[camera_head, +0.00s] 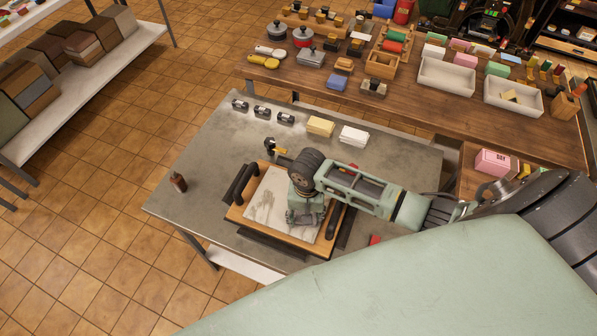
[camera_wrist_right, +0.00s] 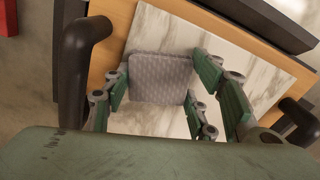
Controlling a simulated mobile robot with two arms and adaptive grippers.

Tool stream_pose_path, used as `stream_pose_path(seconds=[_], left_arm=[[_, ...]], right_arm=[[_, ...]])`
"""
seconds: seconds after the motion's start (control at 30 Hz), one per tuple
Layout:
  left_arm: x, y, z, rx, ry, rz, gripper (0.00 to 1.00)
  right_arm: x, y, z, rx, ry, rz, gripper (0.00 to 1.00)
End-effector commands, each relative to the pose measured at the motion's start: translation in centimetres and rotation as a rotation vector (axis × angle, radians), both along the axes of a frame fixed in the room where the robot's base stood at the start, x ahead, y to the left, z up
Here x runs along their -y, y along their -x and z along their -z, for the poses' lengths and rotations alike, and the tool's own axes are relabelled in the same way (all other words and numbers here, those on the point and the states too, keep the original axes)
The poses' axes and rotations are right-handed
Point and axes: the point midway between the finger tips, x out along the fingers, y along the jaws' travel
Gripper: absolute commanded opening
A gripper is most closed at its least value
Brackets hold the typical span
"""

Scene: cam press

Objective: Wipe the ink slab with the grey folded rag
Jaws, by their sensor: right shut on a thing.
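The ink slab (camera_head: 264,203) is a pale streaked marble plate set in a wooden tray (camera_head: 237,216) with dark handles, on the grey metal table. It also shows in the right wrist view (camera_wrist_right: 235,62). My right gripper (camera_head: 305,217) is over the slab, pointing down. In the right wrist view, its green fingers (camera_wrist_right: 160,92) are shut on the grey folded rag (camera_wrist_right: 160,77), which lies flat against or just above the slab; I cannot tell if it touches. In the head view the rag is hidden under the gripper. My left gripper is not in view.
A small brown bottle (camera_head: 178,182) stands at the table's left edge. Several dark stamps (camera_head: 262,111), a yellow pad stack (camera_head: 320,127) and a white stack (camera_head: 353,136) stand behind the tray. A red object (camera_head: 375,239) lies right of it. The table's front left is clear.

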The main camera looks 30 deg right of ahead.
Motion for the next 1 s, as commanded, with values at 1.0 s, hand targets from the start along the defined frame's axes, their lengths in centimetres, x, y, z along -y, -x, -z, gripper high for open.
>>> stream_pose_path(seconds=[1.0], left_arm=[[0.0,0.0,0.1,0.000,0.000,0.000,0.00]], right_arm=[[-2.8,-3.6,0.1,0.004,-0.003,0.001,0.32]])
